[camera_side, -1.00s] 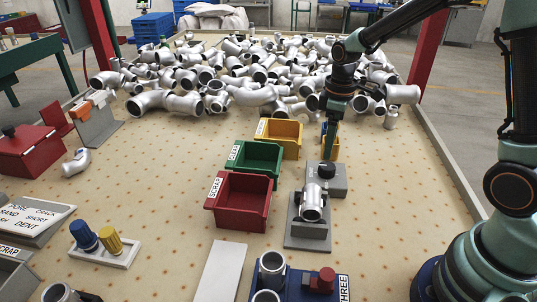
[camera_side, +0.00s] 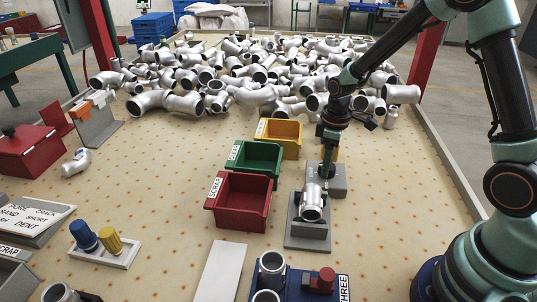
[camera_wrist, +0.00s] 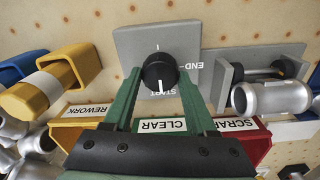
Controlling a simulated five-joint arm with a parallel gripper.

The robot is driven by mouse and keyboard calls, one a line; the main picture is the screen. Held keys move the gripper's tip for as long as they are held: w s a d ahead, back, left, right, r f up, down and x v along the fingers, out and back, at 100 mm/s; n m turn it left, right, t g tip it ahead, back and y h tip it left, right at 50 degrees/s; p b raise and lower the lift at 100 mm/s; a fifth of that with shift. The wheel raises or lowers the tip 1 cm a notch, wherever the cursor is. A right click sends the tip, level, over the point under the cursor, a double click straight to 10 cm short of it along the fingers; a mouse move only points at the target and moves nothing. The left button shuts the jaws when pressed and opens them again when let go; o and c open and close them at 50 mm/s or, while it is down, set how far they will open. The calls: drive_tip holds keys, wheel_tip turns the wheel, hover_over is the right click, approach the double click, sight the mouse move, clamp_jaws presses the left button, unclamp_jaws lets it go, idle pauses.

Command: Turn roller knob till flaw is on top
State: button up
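The roller knob (camera_wrist: 158,72) is black with a white line, on a grey box (camera_wrist: 196,45) marked START and END. The line points toward START in the wrist view. The box (camera_side: 340,181) also shows in the side view, where my gripper (camera_side: 327,176) hides the knob. My gripper (camera_wrist: 157,82) is open, its green fingers on either side of the knob; contact cannot be told. A silver casting (camera_side: 312,204) lies on the grey roller stand (camera_side: 306,231). The casting (camera_wrist: 272,98) lies right of the knob in the wrist view. No flaw can be made out.
Red (camera_side: 239,207), green (camera_side: 252,160) and yellow (camera_side: 279,139) bins stand left of the roller stand. A blue tray (camera_side: 290,288) is in front. Piled castings (camera_side: 255,85) fill the far table.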

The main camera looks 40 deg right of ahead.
drive_tip(key=c, duration=0.3)
drive_tip(key=shift+m, duration=0.4)
drive_tip(key=m, duration=0.3)
drive_tip(key=shift+a, duration=0.1)
drive_tip(key=shift+m, duration=2)
drive_tip(key=shift+s+f+g, duration=0.1)
drive_tip(key=shift+g, duration=0.2)
drive_tip(key=o, duration=1.3)
drive_tip(key=shift+o, duration=0.2)
